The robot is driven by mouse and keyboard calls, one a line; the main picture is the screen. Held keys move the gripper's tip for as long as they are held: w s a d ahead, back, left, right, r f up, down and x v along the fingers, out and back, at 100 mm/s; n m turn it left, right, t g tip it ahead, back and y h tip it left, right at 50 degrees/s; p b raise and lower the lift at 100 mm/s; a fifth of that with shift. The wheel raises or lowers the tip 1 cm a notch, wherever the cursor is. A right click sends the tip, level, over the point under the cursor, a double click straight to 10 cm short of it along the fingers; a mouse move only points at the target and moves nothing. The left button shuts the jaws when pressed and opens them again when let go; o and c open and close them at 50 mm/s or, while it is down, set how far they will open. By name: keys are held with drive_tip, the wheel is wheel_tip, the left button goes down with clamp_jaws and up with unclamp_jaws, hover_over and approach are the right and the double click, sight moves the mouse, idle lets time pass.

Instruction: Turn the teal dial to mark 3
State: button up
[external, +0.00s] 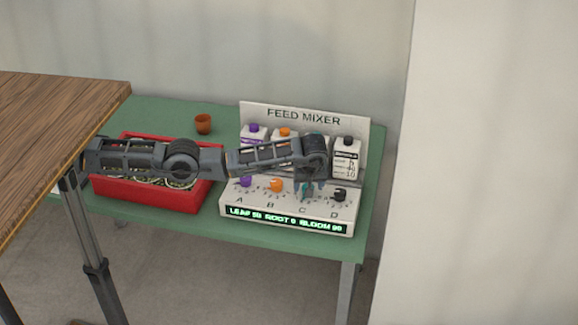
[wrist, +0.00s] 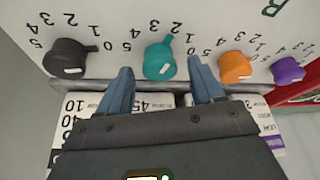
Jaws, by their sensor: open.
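No grip on the dial shows.
Black (wrist: 64,57), orange (wrist: 235,67) and purple (wrist: 287,70) dials flank the teal one. Bottles stand behind the dials. The display (external: 286,220) reads LEAF 50 ROOT 0 BLOOM 90. A red crate (external: 160,196) and a terracotta pot (external: 203,124) share the green table.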

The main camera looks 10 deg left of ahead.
drive_tip(key=a+v, duration=0.1)
drive_tip(key=v, duration=0.6)
drive_tip(key=shift+d+r, duration=0.35)
drive_tip(key=shift+d, duration=0.2)
drive_tip(key=shift+s+d+p, duration=0.1)
drive_tip(key=shift+s+p, duration=0.1)
drive_tip(key=shift+p, duration=0.1)
drive_tip(key=s+d+r+m+g+h+p, duration=0.1)
drive_tip(key=s+d+r+m+h+p, duration=0.15)
drive_tip(key=m, duration=0.35)
drive_tip(key=w+a+f+m+g+h+p, duration=0.25)
drive_tip(key=w+a+m+p, duration=0.35)
drive_tip(key=m, duration=0.6)
drive_tip(key=shift+t+h, duration=0.3)
drive_tip(key=shift+t, duration=0.05)
drive_tip(key=shift+s+a+f+b+x, duration=0.1)
drive_tip(key=shift+s+a+b+x, duration=0.1)
drive_tip(key=shift+x, duration=1)
drive_tip(key=shift+s+a+f+b+x, duration=0.1)
drive_tip(key=shift+a+b+x, duration=0.15)
drive_tip(key=shift+x, duration=0.95)
drive_tip(key=shift+s+a+f+b+x, duration=0.1)
drive_tip(key=shift+s+a+b+x, duration=0.1)
drive_tip(key=shift+x, duration=1)
